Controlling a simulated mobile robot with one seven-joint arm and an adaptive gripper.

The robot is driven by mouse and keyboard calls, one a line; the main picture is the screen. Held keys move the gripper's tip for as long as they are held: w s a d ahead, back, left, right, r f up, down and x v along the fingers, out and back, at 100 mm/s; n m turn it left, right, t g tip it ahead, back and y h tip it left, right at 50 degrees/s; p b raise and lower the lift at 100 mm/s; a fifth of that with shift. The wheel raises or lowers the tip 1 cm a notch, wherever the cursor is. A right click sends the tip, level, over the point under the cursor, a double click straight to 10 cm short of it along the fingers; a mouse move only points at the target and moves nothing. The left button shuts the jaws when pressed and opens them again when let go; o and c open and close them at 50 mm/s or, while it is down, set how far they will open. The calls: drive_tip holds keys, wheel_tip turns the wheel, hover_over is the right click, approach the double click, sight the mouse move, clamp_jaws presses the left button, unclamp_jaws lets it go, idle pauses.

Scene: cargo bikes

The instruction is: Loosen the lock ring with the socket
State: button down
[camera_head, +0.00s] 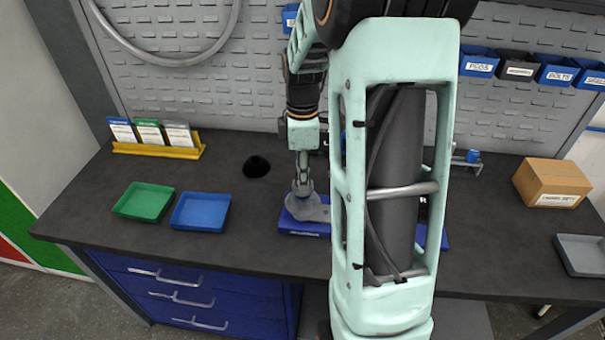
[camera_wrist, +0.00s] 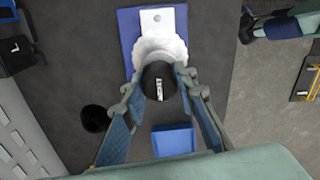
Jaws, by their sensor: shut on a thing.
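My gripper (camera_head: 303,182) points straight down over the bench, with its fingers shut on a dark round socket (camera_wrist: 158,82) with a pale mark on top. The socket sits over a pale grey part with a scalloped edge (camera_wrist: 160,50), which rests on a blue base (camera_wrist: 128,24). In the head view the grey part (camera_head: 316,212) and the blue base (camera_head: 302,232) stand near the bench's front, partly behind my arm. The lock ring cannot be told apart under the socket. Whether the socket is fully seated is unclear.
A black round piece (camera_head: 256,166) stands on the bench to the left. A green tray (camera_head: 146,201) and a blue tray (camera_head: 201,212) lie farther left. A yellow card holder (camera_head: 158,151) is at back left. A cardboard box (camera_head: 551,184) and a grey tray (camera_head: 582,255) are at right.

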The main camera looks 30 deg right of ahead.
drive_tip(key=shift+f+b, duration=0.3)
drive_tip(key=shift+f, duration=0.2)
idle(0.9)
drive_tip(key=c, duration=2.1)
unclamp_jaws()
clamp_jaws()
drive_tip(key=n+p, duration=0.1)
drive_tip(key=n, duration=0.3)
drive_tip(key=shift+s+f+n+p, duration=0.1)
drive_tip(key=shift+n+p, duration=0.25)
drive_tip(key=shift+n, duration=0.95)
